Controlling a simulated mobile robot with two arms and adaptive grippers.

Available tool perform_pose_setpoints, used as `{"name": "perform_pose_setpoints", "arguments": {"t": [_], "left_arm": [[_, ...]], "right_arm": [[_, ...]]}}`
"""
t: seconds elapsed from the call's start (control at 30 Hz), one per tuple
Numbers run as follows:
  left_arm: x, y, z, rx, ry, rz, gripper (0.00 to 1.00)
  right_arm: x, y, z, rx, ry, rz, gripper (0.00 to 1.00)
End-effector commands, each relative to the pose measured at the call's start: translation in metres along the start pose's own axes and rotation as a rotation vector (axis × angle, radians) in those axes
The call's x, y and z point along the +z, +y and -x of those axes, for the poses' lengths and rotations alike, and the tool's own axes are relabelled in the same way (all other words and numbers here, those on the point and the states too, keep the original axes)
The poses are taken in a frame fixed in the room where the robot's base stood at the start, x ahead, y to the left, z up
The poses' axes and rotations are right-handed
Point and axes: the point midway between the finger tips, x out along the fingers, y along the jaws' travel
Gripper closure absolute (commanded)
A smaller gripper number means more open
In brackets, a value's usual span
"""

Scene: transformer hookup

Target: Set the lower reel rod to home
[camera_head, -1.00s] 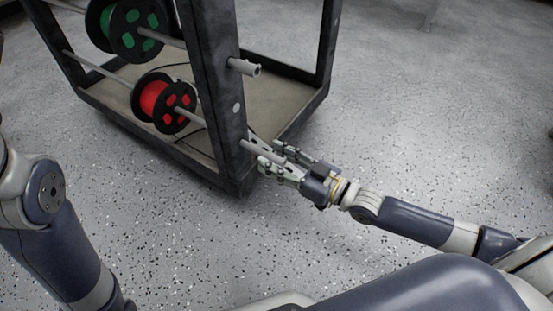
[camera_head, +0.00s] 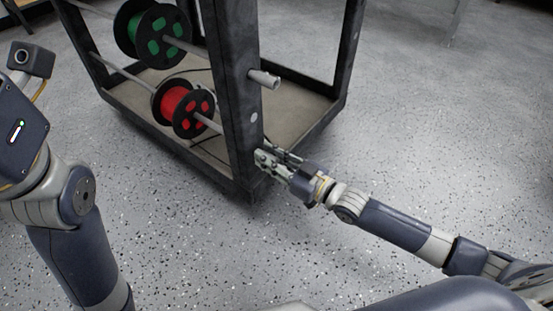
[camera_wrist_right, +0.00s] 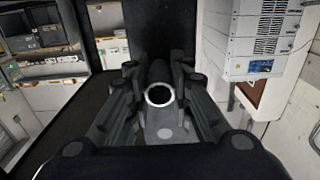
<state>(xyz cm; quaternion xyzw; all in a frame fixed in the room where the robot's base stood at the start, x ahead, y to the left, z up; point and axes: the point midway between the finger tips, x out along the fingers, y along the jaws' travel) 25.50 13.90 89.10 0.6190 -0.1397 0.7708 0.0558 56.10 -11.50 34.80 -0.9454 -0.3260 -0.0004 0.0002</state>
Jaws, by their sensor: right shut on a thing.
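The lower reel rod (camera_head: 132,79) is a thin grey rod that runs through the red reel (camera_head: 181,109) and the cart's dark front post (camera_head: 237,120). My right gripper (camera_head: 270,160) is at the post's outer face, shut on the rod's end. In the right wrist view the rod's round hollow end (camera_wrist_right: 160,95) shows between the fingers, with the dark post close behind it. Little of the rod shows outside the post in the head view. My left arm is at the left edge of the head view; its fingers are not in view.
The upper rod's end (camera_head: 264,79) sticks out of the same post above my right gripper. It carries a green reel (camera_head: 153,33). The cart's tray (camera_head: 300,113) lies below. Open speckled floor (camera_head: 430,130) lies to the right.

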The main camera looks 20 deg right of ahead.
Motion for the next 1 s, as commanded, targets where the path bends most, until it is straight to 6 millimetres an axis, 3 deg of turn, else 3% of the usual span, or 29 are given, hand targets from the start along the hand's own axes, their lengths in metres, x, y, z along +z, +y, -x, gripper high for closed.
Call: {"name": "perform_pose_setpoints", "arguments": {"t": [0.17, 0.2, 0.27, 0.67, 0.77, 1.0], "left_arm": [[0.001, 0.001, 0.001, 0.005, -0.004, -0.001, 0.60], [0.001, 0.001, 0.001, 0.005, -0.004, -0.001, 0.60], [0.001, 0.001, 0.001, 0.006, -0.005, -0.001, 0.60], [0.000, 0.000, -0.003, 0.002, 0.004, -0.003, 0.60], [0.000, 0.000, -0.002, 0.002, 0.004, -0.002, 0.60], [0.000, 0.000, -0.002, 0.003, 0.003, -0.002, 0.60]], "right_arm": [[-0.001, 0.001, -0.002, 0.002, 0.000, 0.000, 1.00], [-0.001, 0.001, -0.002, 0.002, 0.000, 0.000, 0.71], [-0.001, 0.001, -0.001, 0.002, 0.001, 0.000, 0.59], [-0.001, 0.001, 0.004, 0.002, 0.001, 0.001, 0.59], [0.001, 0.001, 0.015, 0.002, -0.002, 0.000, 0.59], [0.001, 0.000, 0.063, -0.001, -0.004, 0.001, 0.59]]}}
